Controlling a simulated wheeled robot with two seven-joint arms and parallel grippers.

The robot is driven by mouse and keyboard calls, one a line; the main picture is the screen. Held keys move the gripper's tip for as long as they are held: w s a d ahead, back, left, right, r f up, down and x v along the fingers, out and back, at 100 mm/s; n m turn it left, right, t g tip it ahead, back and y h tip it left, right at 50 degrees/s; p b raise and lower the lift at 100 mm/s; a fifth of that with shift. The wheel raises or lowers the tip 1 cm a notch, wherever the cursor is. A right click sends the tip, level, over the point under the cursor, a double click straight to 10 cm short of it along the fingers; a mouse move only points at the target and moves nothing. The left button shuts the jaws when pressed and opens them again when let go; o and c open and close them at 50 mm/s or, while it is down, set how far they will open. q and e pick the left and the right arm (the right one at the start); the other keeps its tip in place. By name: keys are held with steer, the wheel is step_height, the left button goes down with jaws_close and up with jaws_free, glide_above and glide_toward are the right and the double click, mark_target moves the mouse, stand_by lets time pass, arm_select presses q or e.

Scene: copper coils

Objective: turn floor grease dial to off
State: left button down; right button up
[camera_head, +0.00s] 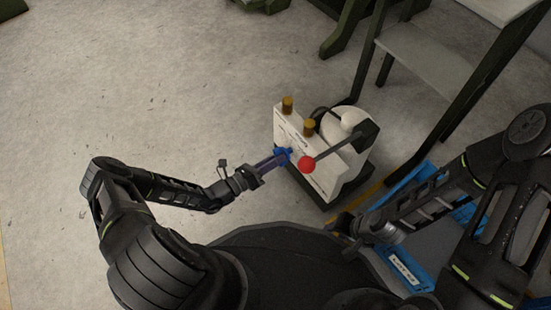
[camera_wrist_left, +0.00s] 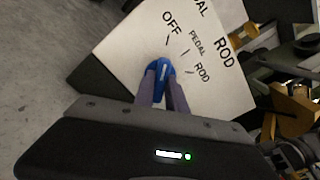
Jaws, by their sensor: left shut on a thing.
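The floor grease unit is a white box (camera_head: 323,178) on a dark base, with a blue dial (camera_head: 282,154) on its front panel. In the left wrist view, the blue dial (camera_wrist_left: 160,80) sits below the printed labels OFF, PEDAL and ROD. Its long axis points up the picture, roughly toward the OFF side; its exact setting is hard to tell. My left gripper (camera_head: 275,159) is shut on the dial, its two fingers (camera_wrist_left: 161,88) on either side of it. My right gripper (camera_head: 352,226) is low beside the blue bins, its fingers unclear.
A lever with a red ball (camera_head: 306,163) stands out close to the dial's right. Two brass-coloured caps (camera_head: 288,104) top the unit. Blue bins (camera_head: 412,268) lie at the lower right, and a dark-framed stand (camera_head: 430,62) is behind. The floor to the left is clear.

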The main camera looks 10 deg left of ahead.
arm_select(q)
steer(key=c, duration=1.4)
jaws_free()
steer(key=shift+o, duration=0.2)
steer(key=p+v, duration=0.2)
steer(key=v, duration=0.6)
